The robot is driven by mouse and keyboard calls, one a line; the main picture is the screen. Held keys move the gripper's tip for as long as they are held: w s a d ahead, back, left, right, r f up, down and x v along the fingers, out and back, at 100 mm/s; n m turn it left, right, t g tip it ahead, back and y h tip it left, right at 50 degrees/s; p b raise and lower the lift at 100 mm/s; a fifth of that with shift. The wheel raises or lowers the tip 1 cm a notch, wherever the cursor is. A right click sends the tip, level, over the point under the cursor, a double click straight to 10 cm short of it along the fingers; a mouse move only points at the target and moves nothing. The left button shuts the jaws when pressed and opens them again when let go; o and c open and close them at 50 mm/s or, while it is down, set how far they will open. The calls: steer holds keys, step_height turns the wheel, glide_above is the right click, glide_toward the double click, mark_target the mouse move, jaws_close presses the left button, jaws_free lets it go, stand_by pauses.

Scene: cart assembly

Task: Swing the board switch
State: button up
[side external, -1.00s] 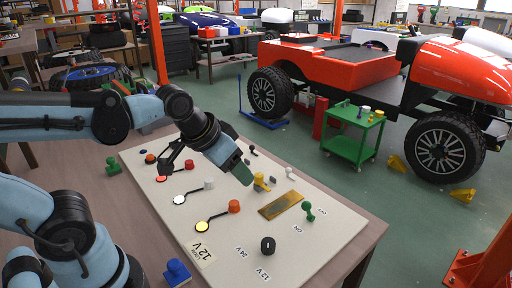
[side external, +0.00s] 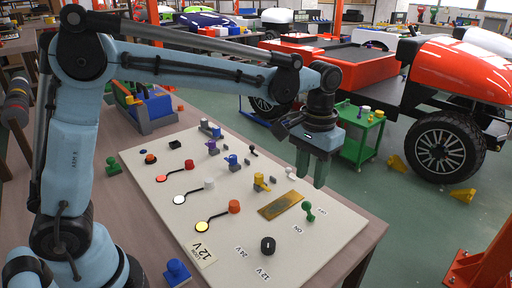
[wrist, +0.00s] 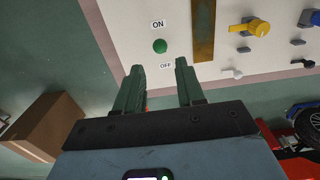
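The white board (side external: 228,259) lies on the table and also shows in the wrist view (wrist: 120,20). The gripper appears clear of the switch.
A brass strip (side external: 281,205) and a yellow part (side external: 261,182) are beside the switch. A black knob (side external: 267,245) is nearer the front. A green cart (side external: 357,139) stands on the floor beyond the table. The board's front right is clear.

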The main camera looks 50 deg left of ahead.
mark_target(307, 202)
step_height(307, 202, down, 8)
steer(key=shift+r, duration=0.1)
steer(key=c, duration=0.6)
